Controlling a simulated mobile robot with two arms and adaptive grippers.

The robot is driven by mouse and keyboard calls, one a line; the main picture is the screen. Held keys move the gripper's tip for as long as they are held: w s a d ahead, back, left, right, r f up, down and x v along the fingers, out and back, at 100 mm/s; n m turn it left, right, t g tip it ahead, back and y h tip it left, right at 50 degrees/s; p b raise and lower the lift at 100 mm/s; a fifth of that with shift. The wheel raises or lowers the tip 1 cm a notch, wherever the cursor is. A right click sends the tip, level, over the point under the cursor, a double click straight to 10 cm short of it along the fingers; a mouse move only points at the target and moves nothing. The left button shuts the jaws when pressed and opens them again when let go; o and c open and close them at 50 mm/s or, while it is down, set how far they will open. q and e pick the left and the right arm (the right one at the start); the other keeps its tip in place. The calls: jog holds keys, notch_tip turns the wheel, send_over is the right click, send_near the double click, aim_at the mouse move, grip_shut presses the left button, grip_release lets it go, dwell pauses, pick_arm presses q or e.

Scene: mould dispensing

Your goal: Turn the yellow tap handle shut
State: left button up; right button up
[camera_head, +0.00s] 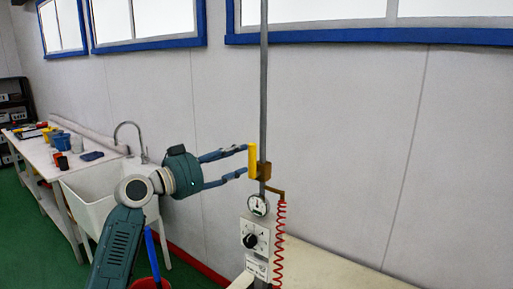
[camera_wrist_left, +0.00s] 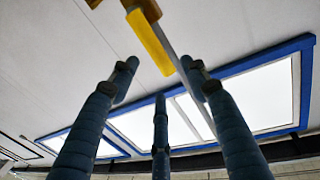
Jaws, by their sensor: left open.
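The yellow tap handle (camera_head: 252,160) stands upright, just left of the grey vertical pipe (camera_head: 263,90), beside a brass valve body (camera_head: 264,171). My left gripper (camera_head: 240,160) reaches in from the left, open, with its fingertips close to the handle. In the left wrist view the yellow handle (camera_wrist_left: 151,43) hangs from the brass valve (camera_wrist_left: 147,9), and its free end lies in the gap between the spread fingers of the left gripper (camera_wrist_left: 160,66). I cannot tell whether any finger touches it. My right gripper is not in view.
Below the valve are a round gauge (camera_head: 258,205), a white control box with a black dial (camera_head: 249,240) and a coiled red hose (camera_head: 280,240). A white sink (camera_head: 90,195) and a cluttered bench (camera_head: 45,160) stand at left. The wall right of the pipe is clear.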

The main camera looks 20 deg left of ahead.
aim_at(251, 153)
pick_arm(q)
jog(key=p+x, duration=0.2)
jog(key=x, duration=0.4)
jog(key=shift+w+d, duration=0.1)
jog(key=shift+d, duration=0.15)
jog(key=shift+w+d+p, duration=0.1)
jog(key=shift+w+p, duration=0.25)
jog(key=shift+f, duration=0.1)
grip_shut()
